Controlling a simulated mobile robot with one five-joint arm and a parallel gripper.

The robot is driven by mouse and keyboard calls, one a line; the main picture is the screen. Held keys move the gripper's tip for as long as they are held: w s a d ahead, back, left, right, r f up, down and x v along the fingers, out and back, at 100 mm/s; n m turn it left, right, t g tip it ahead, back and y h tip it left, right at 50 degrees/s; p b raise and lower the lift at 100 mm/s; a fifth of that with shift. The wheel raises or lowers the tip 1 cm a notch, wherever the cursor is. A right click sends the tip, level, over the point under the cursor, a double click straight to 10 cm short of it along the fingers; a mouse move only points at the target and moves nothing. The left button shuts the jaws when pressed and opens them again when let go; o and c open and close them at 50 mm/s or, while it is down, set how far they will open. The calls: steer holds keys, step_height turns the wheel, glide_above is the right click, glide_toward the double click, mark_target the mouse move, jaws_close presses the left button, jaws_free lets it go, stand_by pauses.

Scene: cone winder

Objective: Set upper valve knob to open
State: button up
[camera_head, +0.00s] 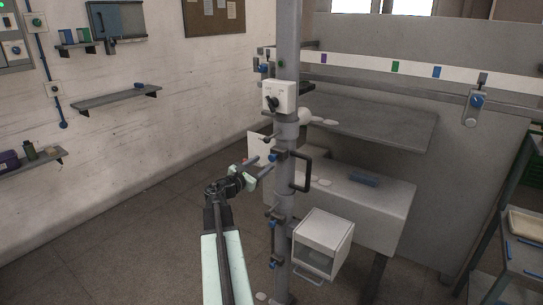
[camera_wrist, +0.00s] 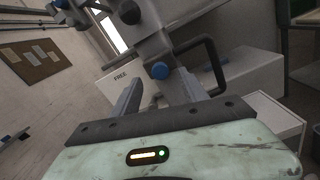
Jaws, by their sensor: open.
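A grey upright post (camera_head: 288,60) carries several small blue-knobbed fittings. The upper blue valve knob (camera_head: 274,156) sits on the post's left side, level with the black handle. In the wrist view, a blue knob (camera_wrist: 160,71) shows just beyond and between the fingertips. My gripper (camera_head: 264,165) is open and empty, close to the upper knob, its fingers pointing at the post. The wrist view also shows my gripper (camera_wrist: 160,78) with its two fingers apart. I cannot tell whether a finger touches the knob, nor read the knob's setting.
A white box with a black rotary knob (camera_head: 279,97) is on the post above. A black handle (camera_head: 303,172) sticks out to the right. Lower blue knobs (camera_head: 273,222) and a white bin (camera_head: 323,243) are below. Floor at left is clear.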

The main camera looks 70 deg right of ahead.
mark_target(271, 158)
steer(key=x, duration=0.7)
steer(key=shift+d, duration=0.35)
jaws_close()
stand_by(1.1)
